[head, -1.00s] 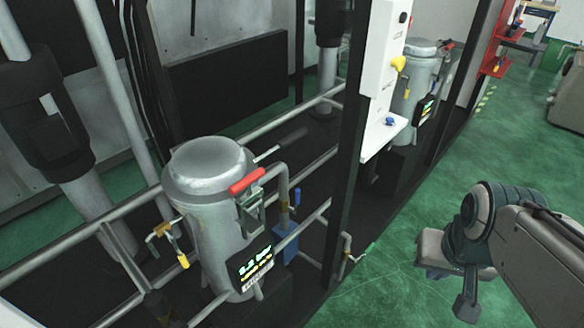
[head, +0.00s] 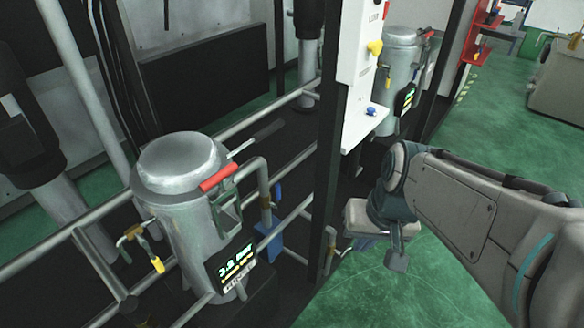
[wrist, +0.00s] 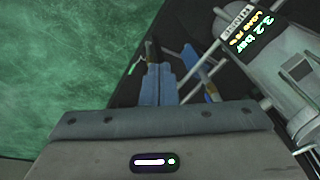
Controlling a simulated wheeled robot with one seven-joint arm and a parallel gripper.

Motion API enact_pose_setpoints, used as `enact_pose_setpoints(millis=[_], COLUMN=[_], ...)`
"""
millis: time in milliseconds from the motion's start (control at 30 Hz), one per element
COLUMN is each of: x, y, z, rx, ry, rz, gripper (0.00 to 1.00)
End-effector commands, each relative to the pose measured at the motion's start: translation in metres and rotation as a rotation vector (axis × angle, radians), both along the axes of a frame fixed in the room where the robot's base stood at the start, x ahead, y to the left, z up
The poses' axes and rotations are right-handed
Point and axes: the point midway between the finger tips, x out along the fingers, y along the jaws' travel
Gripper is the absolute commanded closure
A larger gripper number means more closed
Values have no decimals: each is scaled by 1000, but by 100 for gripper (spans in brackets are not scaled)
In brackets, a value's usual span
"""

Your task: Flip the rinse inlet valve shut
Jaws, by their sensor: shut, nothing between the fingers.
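A grey metal vessel (head: 185,215) has a red lid-clamp handle (head: 219,179) and a display (head: 237,267) reading about 3.2 bar. Pipes round it carry a yellow-handled valve (head: 157,264) on the left and a blue-handled valve (head: 278,191) on the right. A green handle (wrist: 135,67) shows low by the frame's edge in the wrist view. I cannot read which valve is the rinse inlet. My gripper (wrist: 159,66) is shut and empty, its bluish fingers together. In the head view my gripper (head: 362,243) hangs right of the post, apart from the vessel, partly hidden by my wrist.
A black upright post (head: 326,150) with a white control panel (head: 362,75) stands between the vessel and my arm. A second vessel (head: 401,65) stands behind. Grey rails cross around the near vessel.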

Motion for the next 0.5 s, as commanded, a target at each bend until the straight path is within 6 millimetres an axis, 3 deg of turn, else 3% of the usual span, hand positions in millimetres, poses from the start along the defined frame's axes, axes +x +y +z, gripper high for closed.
enact_pose_setpoints(millis=[33, 200, 367, 500], x=[5, 32, 73, 121], y=[11, 55, 90, 105], z=[-32, -89, -129, -157], rx=[63, 344, 641, 903], ry=[42, 133, 140, 73], rz=[-4, -2, -31, -86], gripper=[100, 100, 100, 100])
